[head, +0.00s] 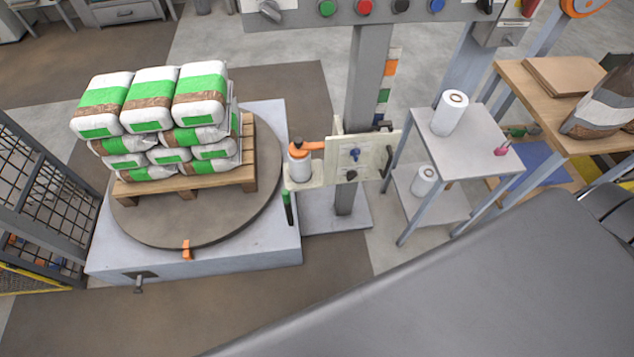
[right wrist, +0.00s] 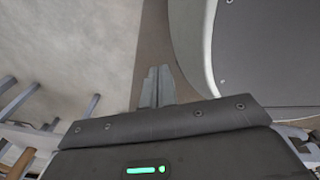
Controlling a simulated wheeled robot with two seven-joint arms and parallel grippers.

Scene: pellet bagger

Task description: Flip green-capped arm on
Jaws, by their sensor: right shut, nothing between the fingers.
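A pale control plate (head: 342,166) on the wrapper's post carries a small blue-capped part (head: 355,154) and a black-capped part (head: 351,175). I cannot make out a green cap on this plate. A thin upright piece with a green top (head: 287,197) is left of the post, below the film roll carriage; I cannot tell whether it is the green-capped arm or which way it is set. In the right wrist view my right gripper (right wrist: 157,88) is shut and empty, pointing at the floor. No gripper shows in the head view. My left gripper is out of sight.
A pallet (head: 248,160) of green-and-white bags stands on the round turntable (head: 200,225). An upper panel (head: 300,14) has green, red, black and blue buttons. A grey side table (head: 458,128) holds a white roll (head: 450,112). A large grey shape blocks the lower right.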

